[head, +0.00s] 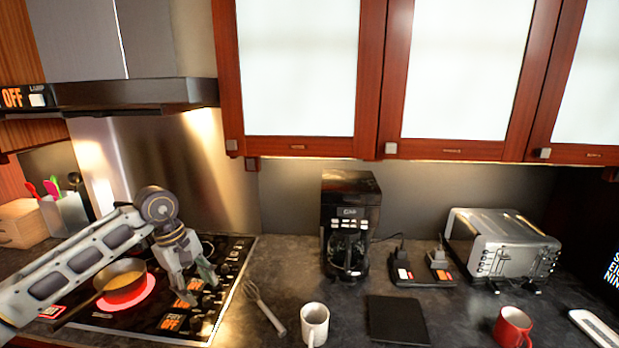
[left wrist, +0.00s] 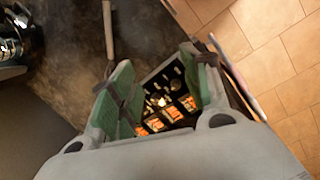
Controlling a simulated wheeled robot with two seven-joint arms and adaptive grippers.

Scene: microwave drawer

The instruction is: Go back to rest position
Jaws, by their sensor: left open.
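My left gripper (head: 196,282) hangs fingers-down over the right part of the black stove (head: 235,262), near its knobs. Its green-padded fingers are spread apart in the left wrist view (left wrist: 162,88), with nothing held between them. The knobs and orange labels show below, between the fingers. A pan (head: 122,275) stands on a burner that glows red, beside my left forearm. My right gripper is in neither view.
A whisk (head: 262,305) and a white mug (head: 314,325) are on the dark counter right of the stove. A coffee maker (head: 349,222), toaster (head: 505,245) and red mug (head: 513,328) stand farther right. Wooden cabinets (head: 375,85) and a hood (head: 135,93) hang above.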

